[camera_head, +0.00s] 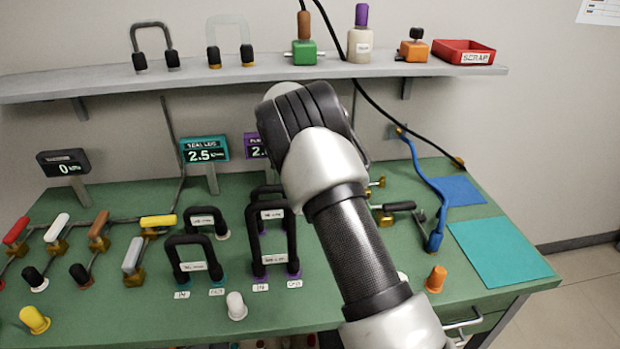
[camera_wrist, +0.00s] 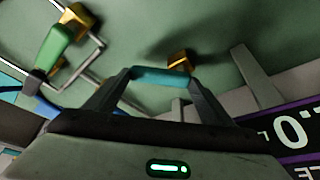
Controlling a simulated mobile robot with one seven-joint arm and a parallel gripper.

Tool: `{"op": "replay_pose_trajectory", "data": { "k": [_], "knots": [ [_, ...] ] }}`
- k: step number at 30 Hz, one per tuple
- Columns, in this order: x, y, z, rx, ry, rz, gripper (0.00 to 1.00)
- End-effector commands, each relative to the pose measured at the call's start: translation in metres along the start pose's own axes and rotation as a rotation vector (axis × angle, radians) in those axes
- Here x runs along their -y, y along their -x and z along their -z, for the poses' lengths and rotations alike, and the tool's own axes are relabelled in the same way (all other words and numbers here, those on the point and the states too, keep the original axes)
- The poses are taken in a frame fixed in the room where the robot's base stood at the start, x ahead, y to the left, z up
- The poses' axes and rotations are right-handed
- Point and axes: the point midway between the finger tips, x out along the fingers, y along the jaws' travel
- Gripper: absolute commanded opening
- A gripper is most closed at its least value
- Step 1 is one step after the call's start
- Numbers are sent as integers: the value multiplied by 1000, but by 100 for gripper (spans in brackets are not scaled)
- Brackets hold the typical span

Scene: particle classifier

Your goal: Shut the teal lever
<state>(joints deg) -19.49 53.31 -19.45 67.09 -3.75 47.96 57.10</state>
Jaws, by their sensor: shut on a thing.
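The teal lever (camera_wrist: 160,76) shows in the wrist view as a short handle lying crosswise. A brass valve body (camera_wrist: 180,62) is just beyond its right end. My gripper (camera_wrist: 158,80) is shut on the teal lever, with one finger at each end of the handle. In the head view my arm covers the teal lever and the gripper's fingers.
A green lever (camera_wrist: 55,46) on a brass valve and pipes is at the left in the wrist view. Black hose loops (camera_head: 195,262), a teal-framed display (camera_head: 205,150) and a purple display (camera_head: 257,146) stand left of my arm. A shelf (camera_head: 200,83) runs above the green bench (camera_head: 340,315).

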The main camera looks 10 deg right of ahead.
Motion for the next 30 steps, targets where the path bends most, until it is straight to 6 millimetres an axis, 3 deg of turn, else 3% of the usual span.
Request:
{"op": "replay_pose_trajectory", "data": {
  "k": [5, 6, 9, 20, 30],
  "knots": [
    [0, 0, 0, 1, 1, 0, 35],
    [0, 0, 0, 1, 1, 0, 81],
    [0, 0, 0, 1, 1, 0, 95],
    [0, 0, 1, 1, 37, 19, 95],
    [-2, -5, 18, 2, 410, 175, 95]
  ]
}}
